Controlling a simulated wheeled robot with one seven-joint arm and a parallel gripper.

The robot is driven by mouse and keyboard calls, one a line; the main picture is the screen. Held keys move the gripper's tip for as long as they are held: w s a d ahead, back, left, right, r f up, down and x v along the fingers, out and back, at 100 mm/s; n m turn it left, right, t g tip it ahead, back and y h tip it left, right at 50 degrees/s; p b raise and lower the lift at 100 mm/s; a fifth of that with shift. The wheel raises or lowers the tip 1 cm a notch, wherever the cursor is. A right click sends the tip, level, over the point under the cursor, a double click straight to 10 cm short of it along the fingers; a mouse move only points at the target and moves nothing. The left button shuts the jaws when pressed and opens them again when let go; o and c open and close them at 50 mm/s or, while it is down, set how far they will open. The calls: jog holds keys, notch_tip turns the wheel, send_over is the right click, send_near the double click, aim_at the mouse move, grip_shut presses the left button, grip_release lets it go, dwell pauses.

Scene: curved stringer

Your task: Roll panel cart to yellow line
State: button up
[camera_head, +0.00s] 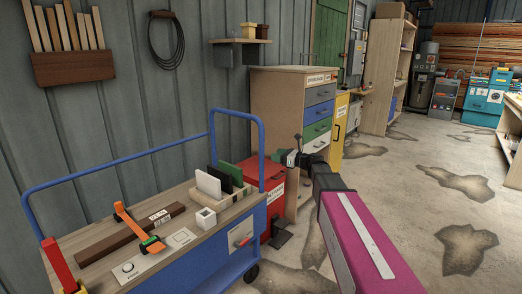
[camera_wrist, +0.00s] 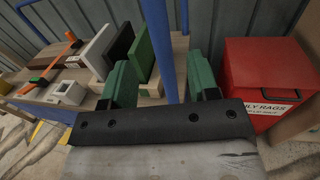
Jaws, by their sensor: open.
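The panel cart (camera_head: 225,262) has a blue frame, a wooden top and blue tube handles at both ends. White, black and green panels (camera_head: 208,184) stand upright in a wooden rack on it. My gripper (camera_head: 280,156) is open at the cart's right-end handle (camera_head: 261,150). In the wrist view, the blue handle post (camera_wrist: 157,45) appears between the green fingers of my gripper (camera_wrist: 162,82), with gaps on both sides; contact does not show. A yellow strip on the floor (camera_wrist: 36,131) shows beyond the cart's edge in the wrist view; no full yellow line is visible.
A red rags bin (camera_head: 270,190) with a foot pedal stands just right of the cart, beside a drawer cabinet (camera_head: 290,100). A corrugated wall runs behind the cart. Stained concrete floor (camera_head: 410,160) is open to the right. An orange clamp (camera_head: 135,228) lies on the cart.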

jog(key=x, duration=1)
jog(key=shift+a, duration=0.3)
grip_shut()
